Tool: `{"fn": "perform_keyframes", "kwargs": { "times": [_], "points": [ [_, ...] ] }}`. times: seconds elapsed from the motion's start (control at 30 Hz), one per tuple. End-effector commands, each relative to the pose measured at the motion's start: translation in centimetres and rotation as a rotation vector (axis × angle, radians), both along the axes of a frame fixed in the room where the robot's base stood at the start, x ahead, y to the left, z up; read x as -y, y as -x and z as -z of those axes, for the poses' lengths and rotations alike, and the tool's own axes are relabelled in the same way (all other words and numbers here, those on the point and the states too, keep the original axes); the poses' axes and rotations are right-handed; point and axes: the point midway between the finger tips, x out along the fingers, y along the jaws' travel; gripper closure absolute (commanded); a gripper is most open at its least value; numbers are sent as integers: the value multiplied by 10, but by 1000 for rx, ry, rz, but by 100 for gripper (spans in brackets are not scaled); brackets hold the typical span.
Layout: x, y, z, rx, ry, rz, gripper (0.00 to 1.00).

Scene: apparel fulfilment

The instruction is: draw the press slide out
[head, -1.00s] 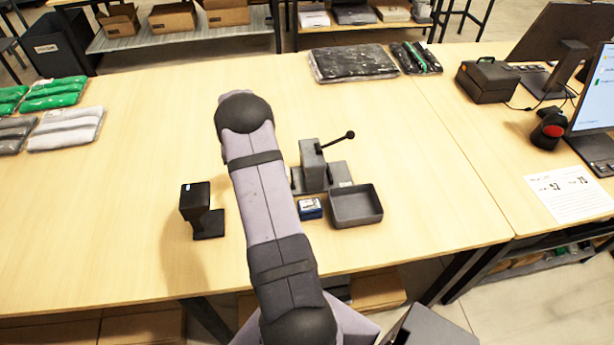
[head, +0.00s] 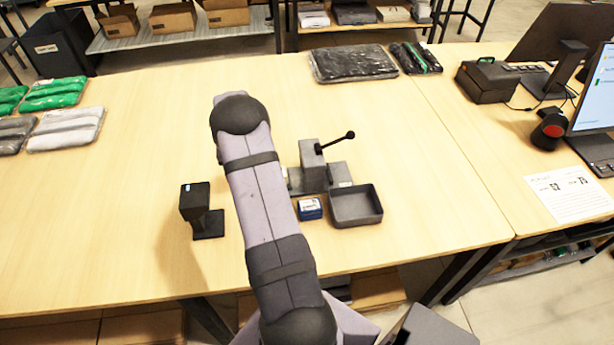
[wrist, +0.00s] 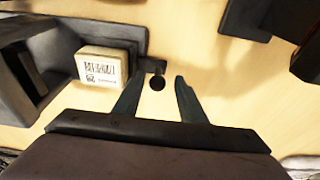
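The grey press (head: 313,168) stands on the table behind my arm, with a black-knobbed lever (head: 350,135) reaching up to the right. My arm hides part of its left side in the head view. In the wrist view a small dark bar ends in a round black knob (wrist: 157,84), which looks like the slide's pull. My gripper (wrist: 155,82) is open, with one finger on each side of the knob, near the tips. No finger clearly touches it. The head view does not show my gripper.
A black stand (head: 196,205) is to the left.

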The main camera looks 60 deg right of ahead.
Motion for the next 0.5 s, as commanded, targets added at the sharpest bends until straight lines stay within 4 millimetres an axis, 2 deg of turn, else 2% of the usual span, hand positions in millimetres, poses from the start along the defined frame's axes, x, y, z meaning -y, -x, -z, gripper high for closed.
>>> {"fn": "perform_keyframes", "kwargs": {
  "times": [0.17,0.5],
  "points": [
    [0,0,-5,0,0,0,62],
    [0,0,-40,1,1,0,62]
  ]
}}
